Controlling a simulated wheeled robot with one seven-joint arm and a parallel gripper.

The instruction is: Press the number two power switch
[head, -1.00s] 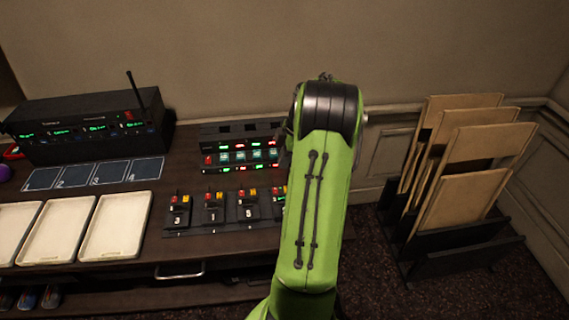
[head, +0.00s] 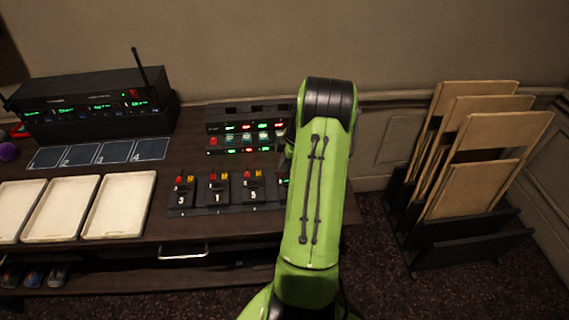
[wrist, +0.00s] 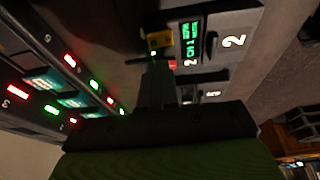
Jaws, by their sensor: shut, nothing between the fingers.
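In the wrist view, a grey unit labelled 2 (wrist: 233,40) carries a green-lit display (wrist: 191,40). A yellow part (wrist: 158,40) and a small red part (wrist: 172,64) lie by its end. My gripper (wrist: 157,75) is shut and empty, its tips close to these coloured parts; I cannot tell whether they touch. In the head view, a row of black switch units (head: 217,191) stands on the desk, several with red and yellow tops, labelled 3, 1 and 5. My arm hides the row's right end and my gripper there.
Behind the row is a panel (head: 243,141) with red and green lights, also in the wrist view (wrist: 60,85). White trays (head: 120,207), numbered cards (head: 100,152) and a black radio receiver (head: 92,110) are left. A rack of boards (head: 470,160) stands right.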

